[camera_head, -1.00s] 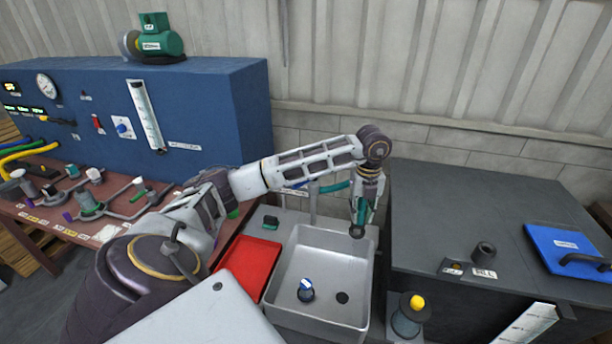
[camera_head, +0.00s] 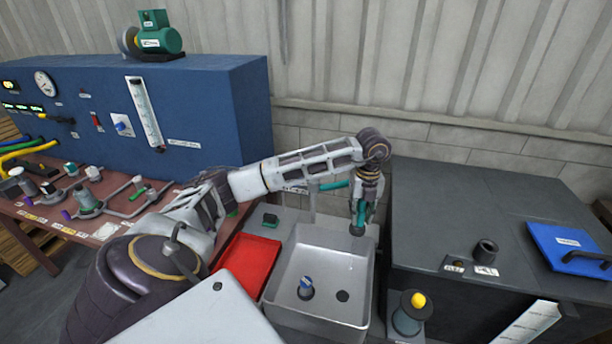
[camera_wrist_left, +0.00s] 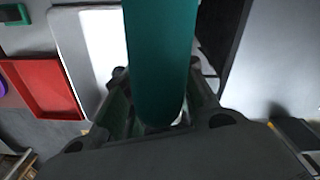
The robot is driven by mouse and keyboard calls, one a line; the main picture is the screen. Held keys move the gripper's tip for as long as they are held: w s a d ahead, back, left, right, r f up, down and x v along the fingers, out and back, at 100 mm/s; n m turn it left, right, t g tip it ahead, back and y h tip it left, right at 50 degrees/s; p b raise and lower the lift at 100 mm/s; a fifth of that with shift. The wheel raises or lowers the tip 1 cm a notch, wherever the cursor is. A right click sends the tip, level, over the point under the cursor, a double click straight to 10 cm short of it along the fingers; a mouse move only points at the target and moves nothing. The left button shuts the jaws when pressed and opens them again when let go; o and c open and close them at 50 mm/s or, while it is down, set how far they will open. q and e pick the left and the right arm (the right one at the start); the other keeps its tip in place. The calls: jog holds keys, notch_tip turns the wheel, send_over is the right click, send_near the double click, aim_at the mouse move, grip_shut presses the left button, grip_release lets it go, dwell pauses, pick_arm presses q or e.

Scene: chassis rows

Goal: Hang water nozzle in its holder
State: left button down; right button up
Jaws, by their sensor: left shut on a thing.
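The water nozzle is a teal cylinder (camera_head: 361,213) with a dark end pointing down, over the back right corner of the sink. My left gripper (camera_head: 363,206) is shut on it and holds it roughly upright. In the left wrist view the teal body (camera_wrist_left: 160,60) runs between the fingers and hides much behind it. A short dark open cup (camera_head: 485,252), which looks like the holder, stands on the grey cabinet to the right, apart from the nozzle. My right gripper is not in view.
The grey sink (camera_head: 282,275) holds a blue-and-white knobbed piece (camera_head: 306,288). A red tray (camera_head: 250,262) lies to its left. The dark grey cabinet (camera_head: 440,200) rises right of the sink. A blue lidded plate (camera_head: 570,248) lies on its right side.

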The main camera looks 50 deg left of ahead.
pick_arm(q)
jog(key=shift+f, duration=0.25)
jog(key=c, duration=1.1)
grip_release()
jog(key=shift+r, duration=0.15)
jog(key=shift+r, duration=5.85)
